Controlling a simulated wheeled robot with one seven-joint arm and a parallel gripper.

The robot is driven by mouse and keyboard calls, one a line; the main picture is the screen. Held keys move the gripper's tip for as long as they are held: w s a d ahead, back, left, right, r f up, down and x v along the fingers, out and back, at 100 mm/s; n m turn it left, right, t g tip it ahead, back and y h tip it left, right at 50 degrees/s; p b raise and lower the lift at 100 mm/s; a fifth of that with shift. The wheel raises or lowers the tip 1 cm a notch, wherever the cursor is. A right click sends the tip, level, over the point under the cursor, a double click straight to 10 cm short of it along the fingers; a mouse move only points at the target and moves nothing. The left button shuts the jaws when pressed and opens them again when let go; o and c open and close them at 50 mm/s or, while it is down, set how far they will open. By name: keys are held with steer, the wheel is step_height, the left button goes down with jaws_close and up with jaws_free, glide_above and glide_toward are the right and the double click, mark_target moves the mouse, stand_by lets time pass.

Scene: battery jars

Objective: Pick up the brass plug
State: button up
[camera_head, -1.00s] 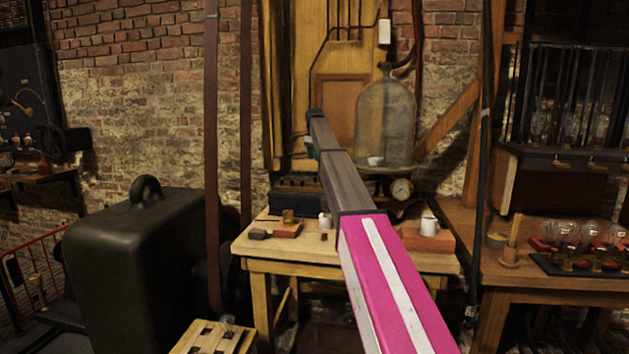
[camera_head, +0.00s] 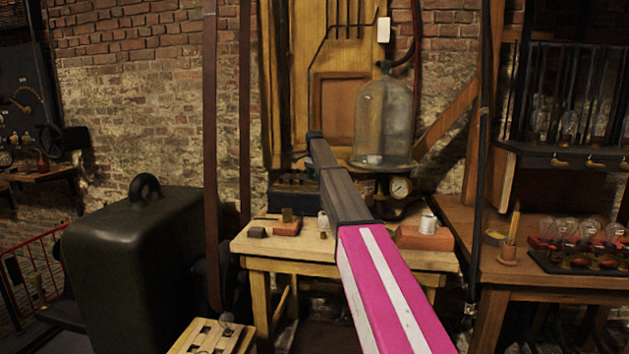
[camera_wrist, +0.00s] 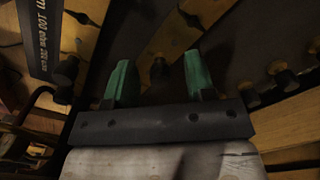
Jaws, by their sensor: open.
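My gripper (camera_wrist: 159,78) is open in the wrist view, its two green fingertips apart with nothing gripped. A small dark round-topped peg (camera_wrist: 158,69) shows in the gap beyond them, apart from both. It may be the brass plug, but the light is too dim to tell its metal. Similar knobs stand to the left (camera_wrist: 67,72) and right (camera_wrist: 283,76). In the head view my arm hides the gripper, and I cannot pick out the plug for certain.
A labelled dark panel (camera_wrist: 40,40) shows at the wrist view's left.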

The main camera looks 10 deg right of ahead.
jaws_close()
steer(key=shift+r, duration=0.1)
